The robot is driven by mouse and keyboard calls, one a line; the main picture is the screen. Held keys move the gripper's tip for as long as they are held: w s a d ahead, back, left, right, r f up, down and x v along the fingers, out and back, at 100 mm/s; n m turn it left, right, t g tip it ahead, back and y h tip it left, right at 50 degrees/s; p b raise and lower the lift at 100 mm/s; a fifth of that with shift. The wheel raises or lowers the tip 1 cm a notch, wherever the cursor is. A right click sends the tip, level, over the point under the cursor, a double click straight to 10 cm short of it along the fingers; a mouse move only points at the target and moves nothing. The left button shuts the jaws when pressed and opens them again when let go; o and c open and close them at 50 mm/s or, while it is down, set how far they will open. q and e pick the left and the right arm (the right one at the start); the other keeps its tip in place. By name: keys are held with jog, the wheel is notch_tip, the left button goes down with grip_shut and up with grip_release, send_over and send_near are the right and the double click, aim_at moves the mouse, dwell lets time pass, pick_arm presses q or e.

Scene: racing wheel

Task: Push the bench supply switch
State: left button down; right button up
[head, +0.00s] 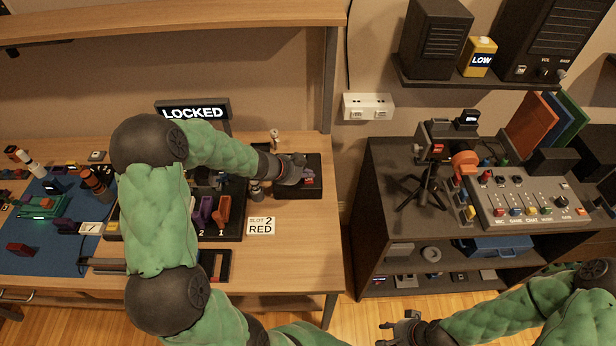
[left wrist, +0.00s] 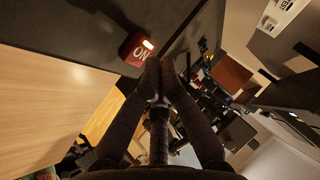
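The bench supply (head: 313,163) is a dark box at the right end of the wooden desk. Its small red switch (head: 309,180) is on the box, partly beside my gripper. In the left wrist view the red switch (left wrist: 136,50) shows "ON" lettering and a bright lit spot. My left gripper (head: 300,164) is over the box; in the wrist view its fingertips (left wrist: 160,66) are together, empty, just beside the switch. I cannot tell whether they touch it. My right gripper (head: 384,335) is open and empty, low in the head view, away from the desk.
A "LOCKED" display (head: 193,112) stands behind my left arm. A "SLOT 2 RED" card (head: 261,226) lies on the desk in front of the box. A dark cabinet with a mixer panel (head: 530,208) stands to the right. The desk's front right corner is clear.

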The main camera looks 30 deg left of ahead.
aim_at(307, 181)
pick_arm(q)
notch_tip(307, 181, up, 6)
jog(key=p, duration=0.7)
dwell(0.4)
jog(key=shift+f, duration=0.1)
